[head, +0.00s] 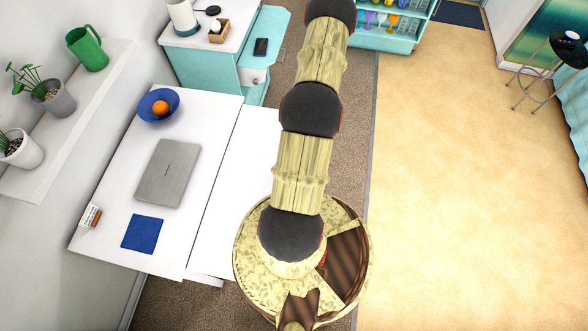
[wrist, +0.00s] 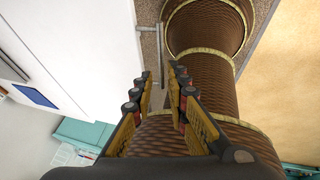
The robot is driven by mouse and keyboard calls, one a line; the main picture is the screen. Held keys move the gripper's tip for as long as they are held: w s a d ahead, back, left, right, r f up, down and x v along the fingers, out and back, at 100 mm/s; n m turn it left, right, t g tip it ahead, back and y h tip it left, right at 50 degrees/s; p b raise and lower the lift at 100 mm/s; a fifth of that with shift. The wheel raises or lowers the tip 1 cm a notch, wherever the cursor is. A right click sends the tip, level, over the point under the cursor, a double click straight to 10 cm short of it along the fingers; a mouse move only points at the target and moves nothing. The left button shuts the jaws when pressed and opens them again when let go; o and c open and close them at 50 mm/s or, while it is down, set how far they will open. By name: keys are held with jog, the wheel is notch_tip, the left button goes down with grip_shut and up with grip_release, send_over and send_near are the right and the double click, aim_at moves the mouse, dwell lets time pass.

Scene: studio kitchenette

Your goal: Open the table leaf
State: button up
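The table (head: 200,115) is white and stands against the left wall in the head view. Its leaf (head: 243,170) is a white panel along the table's right edge, with a thin seam between them; my arm covers part of it. I cannot tell the leaf's exact angle. The leaf also fills the upper left of the wrist view (wrist: 108,45). My gripper (wrist: 160,78) is open and empty in the wrist view, its fingertips apart, near the leaf's edge and not visibly touching it. My gripper does not show in the head view.
On the table are a laptop (head: 168,172), a blue cloth (head: 142,233) and a blue bowl (head: 158,105) with an orange. A teal cabinet (head: 205,70) stands behind. A thin grey bar (wrist: 150,27) shows by the leaf.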

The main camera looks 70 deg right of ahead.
jog(key=shift+v, duration=1.55)
